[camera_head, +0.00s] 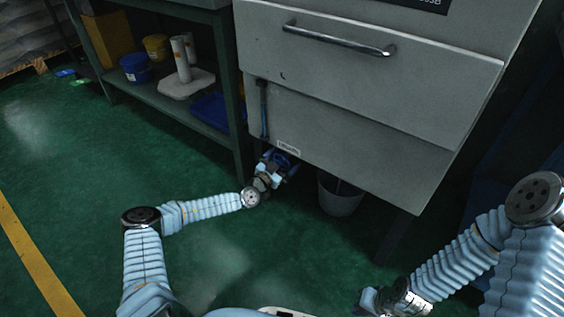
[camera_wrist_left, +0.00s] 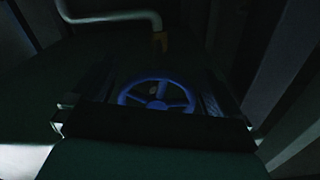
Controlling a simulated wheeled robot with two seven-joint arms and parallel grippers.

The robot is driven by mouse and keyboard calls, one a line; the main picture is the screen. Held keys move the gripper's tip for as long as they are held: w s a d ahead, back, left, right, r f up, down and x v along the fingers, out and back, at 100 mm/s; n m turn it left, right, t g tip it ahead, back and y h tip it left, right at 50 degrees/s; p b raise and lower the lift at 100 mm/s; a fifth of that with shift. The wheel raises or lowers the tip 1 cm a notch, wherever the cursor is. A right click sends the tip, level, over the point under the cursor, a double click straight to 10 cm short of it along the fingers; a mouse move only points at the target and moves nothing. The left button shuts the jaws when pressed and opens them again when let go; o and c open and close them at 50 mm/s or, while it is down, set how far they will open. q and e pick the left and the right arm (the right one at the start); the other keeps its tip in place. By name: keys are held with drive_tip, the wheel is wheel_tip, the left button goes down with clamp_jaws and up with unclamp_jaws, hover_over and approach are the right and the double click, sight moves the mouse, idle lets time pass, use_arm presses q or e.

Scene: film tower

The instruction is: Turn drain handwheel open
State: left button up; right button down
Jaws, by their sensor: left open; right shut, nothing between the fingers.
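The drain handwheel is a blue spoked wheel (camera_wrist_left: 157,93) under the front edge of the grey cabinet, and a bit of its blue rim (camera_head: 282,158) shows in the head view. My left gripper (camera_head: 276,166) is at the wheel, below the cabinet's lower edge. In the left wrist view the wheel lies between the two open fingers (camera_wrist_left: 150,98); that view is dark, and I cannot tell whether they touch the rim. My right gripper (camera_head: 372,300) is low at the bottom right of the head view, shut, empty and far from the wheel.
The grey cabinet (camera_head: 370,90) has a metal handle (camera_head: 340,40) and overhangs the wheel. A grey bucket (camera_head: 340,196) stands on the floor right of the wheel. A shelf unit (camera_head: 160,105) with tubs and a blue tray is on the left. The green floor in front is clear.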

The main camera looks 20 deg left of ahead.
use_arm(q)
drive_tip(key=p+v, duration=0.2)
drive_tip(key=v, duration=1.2)
drive_tip(key=shift+w, duration=0.1)
drive_tip(key=s+d+r+m+g+h+p, duration=0.1)
drive_tip(key=s+d+m+g+h, duration=0.2)
drive_tip(key=d+m, duration=0.3)
drive_tip(key=s+d+m+g+h+p, duration=0.1)
drive_tip(key=s+d+m+g+h, duration=0.15)
drive_tip(key=d+m, duration=0.4)
drive_tip(key=s+d+f+m+g+h+p, duration=0.2)
drive_tip(key=s+d+m+g, duration=0.65)
drive_tip(key=s+m, duration=0.5)
drive_tip(key=s+a+f+m+g+y+p, duration=0.2)
drive_tip(key=s+m+g+y, duration=0.55)
drive_tip(key=m, duration=1.05)
drive_tip(key=s+a+r+m+t+y+p, duration=0.1)
drive_tip(key=a+m+t, duration=0.4)
drive_tip(key=m, duration=1.4)
wheel_tip(320, 180, up, 2)
drive_tip(key=shift+a+r+y+p, duration=0.1)
drive_tip(key=shift+a+y+p, duration=0.25)
drive_tip(key=shift+y, duration=0.25)
